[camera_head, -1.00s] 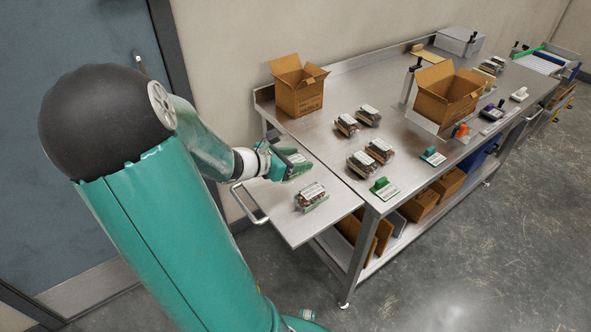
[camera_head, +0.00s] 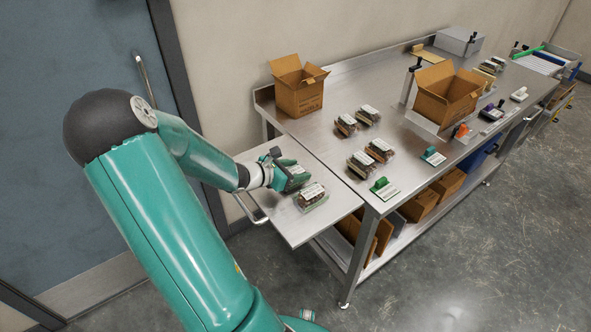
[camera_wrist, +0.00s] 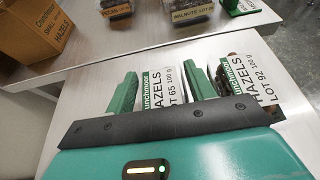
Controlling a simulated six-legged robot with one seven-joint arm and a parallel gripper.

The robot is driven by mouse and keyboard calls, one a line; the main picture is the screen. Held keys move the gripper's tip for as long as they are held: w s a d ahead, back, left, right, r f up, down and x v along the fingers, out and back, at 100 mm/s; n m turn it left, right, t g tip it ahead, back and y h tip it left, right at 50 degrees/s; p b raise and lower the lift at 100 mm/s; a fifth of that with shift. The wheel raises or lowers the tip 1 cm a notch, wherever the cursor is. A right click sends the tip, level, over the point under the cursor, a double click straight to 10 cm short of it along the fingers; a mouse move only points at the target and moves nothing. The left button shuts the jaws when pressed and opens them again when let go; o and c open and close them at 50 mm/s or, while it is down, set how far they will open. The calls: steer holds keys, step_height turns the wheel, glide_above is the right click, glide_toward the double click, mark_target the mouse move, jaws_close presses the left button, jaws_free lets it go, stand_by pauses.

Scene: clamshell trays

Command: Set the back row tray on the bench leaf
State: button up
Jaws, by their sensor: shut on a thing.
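My gripper (camera_wrist: 163,95) is shut on a clear tray labelled Hazels lot 65 (camera_wrist: 166,88), with a green finger on each side. In the head view my gripper (camera_head: 291,177) is low over the grey bench leaf (camera_head: 292,230), and mostly hides the held tray. I cannot tell whether the held tray touches the leaf. A second tray, labelled Hazels lot 92 (camera_wrist: 249,78), lies on the leaf close beside the right finger; it also shows in the head view (camera_head: 312,195).
Several trays stand in two rows on the bench (camera_head: 325,140), including a walnuts tray (camera_wrist: 190,12). An open hazels box (camera_head: 300,92) stands at the bench's left end. The leaf's front part is clear.

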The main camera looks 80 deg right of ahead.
steer(key=shift+f, duration=0.1)
steer(key=o, duration=1)
steer(key=shift+o, duration=0.2)
steer(key=v, duration=1.2)
steer(key=shift+w, duration=0.15)
steer(key=w+a+r+m+t+y, duration=0.35)
steer(key=w+a, duration=0.25)
steer(key=a, duration=0.4)
steer(key=w+a+r+m+t+y, duration=0.25)
steer(key=w+a+t, duration=0.2)
steer(key=a, duration=0.55)
steer(key=a+r+m+t+y, duration=0.2)
steer(key=a+r, duration=0.3)
steer(key=a, duration=0.6)
steer(key=a+r+m+t+y, duration=0.1)
steer(key=a+r+t, duration=0.3)
steer(key=a, duration=0.8)
steer(key=shift+w+a+r+m+y, duration=0.25)
steer(key=shift+w+r+m+y, duration=0.15)
steer(key=shift+w+r+y, duration=0.15)
